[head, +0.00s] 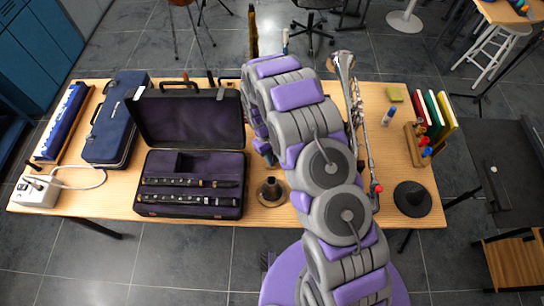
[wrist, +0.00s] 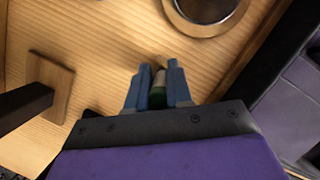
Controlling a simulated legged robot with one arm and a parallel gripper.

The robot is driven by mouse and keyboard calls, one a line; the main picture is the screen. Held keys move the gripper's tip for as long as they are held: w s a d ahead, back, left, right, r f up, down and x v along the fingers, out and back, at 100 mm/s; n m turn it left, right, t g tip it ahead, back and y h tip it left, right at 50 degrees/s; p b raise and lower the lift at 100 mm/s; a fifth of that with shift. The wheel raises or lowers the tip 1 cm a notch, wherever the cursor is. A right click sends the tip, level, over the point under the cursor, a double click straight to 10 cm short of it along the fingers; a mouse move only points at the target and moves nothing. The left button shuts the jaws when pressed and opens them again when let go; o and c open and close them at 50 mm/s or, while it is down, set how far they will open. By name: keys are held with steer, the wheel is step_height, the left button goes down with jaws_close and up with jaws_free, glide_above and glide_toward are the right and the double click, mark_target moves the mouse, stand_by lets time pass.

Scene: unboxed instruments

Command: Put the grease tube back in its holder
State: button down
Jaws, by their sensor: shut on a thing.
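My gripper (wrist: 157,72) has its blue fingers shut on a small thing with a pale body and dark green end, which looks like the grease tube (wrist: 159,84). The fingers hide much of it. It is close over the wooden table top, between the open case and a post on a square wooden foot. In the head view my arm hides the tube, and only a bluish bit of the gripper (head: 265,150) shows beside the case. A wooden rack (head: 415,150), perhaps the holder, stands at the right with red and blue items in it.
The open black case (head: 150,205) lies left of my gripper.

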steer(key=shift+f, duration=0.5)
stand_by(0.5)
steer(key=c, duration=0.9)
jaws_free()
steer(key=shift+c, duration=0.2)
steer(key=shift+r, duration=0.1)
steer(key=p+v, duration=0.1)
steer(key=v, duration=1.6)
steer(key=shift+p, duration=0.3)
steer(key=shift+r, duration=0.1)
